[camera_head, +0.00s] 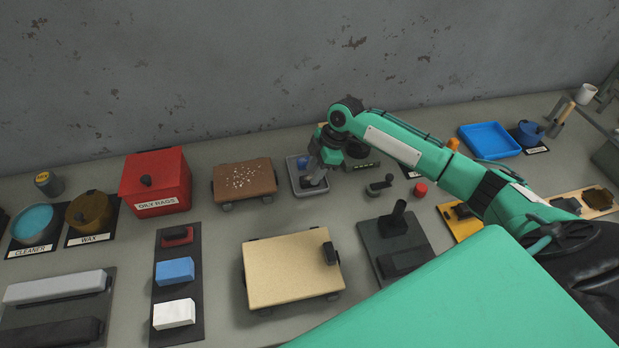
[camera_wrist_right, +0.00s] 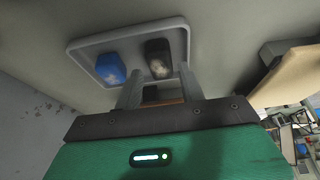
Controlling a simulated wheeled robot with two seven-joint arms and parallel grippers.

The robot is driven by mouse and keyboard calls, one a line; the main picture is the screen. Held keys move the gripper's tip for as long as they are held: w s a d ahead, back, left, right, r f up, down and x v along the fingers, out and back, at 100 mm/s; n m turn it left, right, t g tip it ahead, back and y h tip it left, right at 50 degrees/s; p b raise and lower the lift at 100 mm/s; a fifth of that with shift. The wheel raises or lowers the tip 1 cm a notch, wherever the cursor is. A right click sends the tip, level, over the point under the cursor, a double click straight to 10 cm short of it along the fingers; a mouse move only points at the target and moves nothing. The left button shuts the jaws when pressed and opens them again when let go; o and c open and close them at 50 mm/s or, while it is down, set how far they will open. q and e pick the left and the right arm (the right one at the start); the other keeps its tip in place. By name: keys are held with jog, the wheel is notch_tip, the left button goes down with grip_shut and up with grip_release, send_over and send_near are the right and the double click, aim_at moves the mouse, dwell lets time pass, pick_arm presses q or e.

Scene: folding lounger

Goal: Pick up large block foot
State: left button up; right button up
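A grey tray (camera_head: 295,178) stands near the back of the bench. It holds a blue block (camera_head: 303,161) and a dark block (camera_wrist_right: 158,58) with a pale patch, which may be the large block foot; I cannot tell for sure. My right gripper (camera_head: 316,176) points down at the tray, on the dark block's side. In the right wrist view the gripper's fingers (camera_wrist_right: 161,74) are apart with the dark block in line with the gap. Whether they touch it I cannot tell. The blue block (camera_wrist_right: 110,68) is beside the left finger. My left gripper is not in view.
A brown board (camera_head: 243,180) with pale crumbs and a red box (camera_head: 156,182) stand left of the tray. A small dark-handled tool (camera_head: 380,186) and a red cap (camera_head: 420,190) lie to the right. A beige board (camera_head: 290,268) lies in front. The wall is close behind.

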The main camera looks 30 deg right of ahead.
jog(key=shift+x, duration=1.2)
jog(key=c, duration=0.7)
jog(key=shift+r, duration=0.1)
jog(key=shift+c, duration=0.2)
